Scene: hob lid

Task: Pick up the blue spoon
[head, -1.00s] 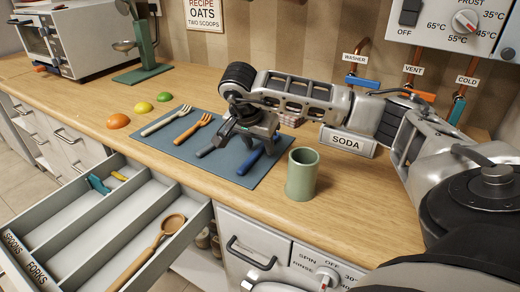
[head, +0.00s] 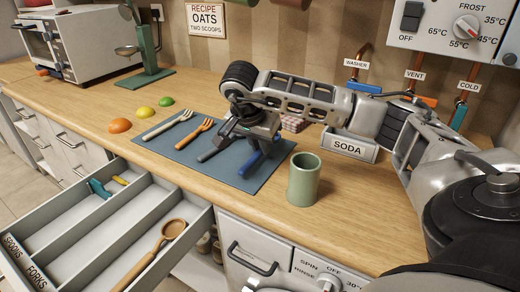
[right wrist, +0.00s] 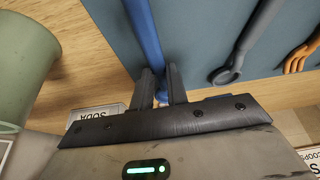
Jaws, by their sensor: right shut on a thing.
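The blue spoon (head: 250,163) is at the right part of the blue-grey mat (head: 179,144) in the head view. Its blue handle also shows in the right wrist view (right wrist: 149,35), running up from between the fingers. My right gripper (head: 262,143) is above the mat and shut on the blue spoon, with one finger on each side in the right wrist view (right wrist: 161,90). The arm hides part of the spoon, and I cannot tell whether it is clear of the mat. My left gripper is not in view.
A dark grey utensil (head: 209,154), an orange fork (head: 194,133) and a white fork (head: 168,125) lie left of the spoon. A green cup (head: 303,182) stands close on the right. An open drawer (head: 95,215) with a wooden spoon (head: 152,254) is in front.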

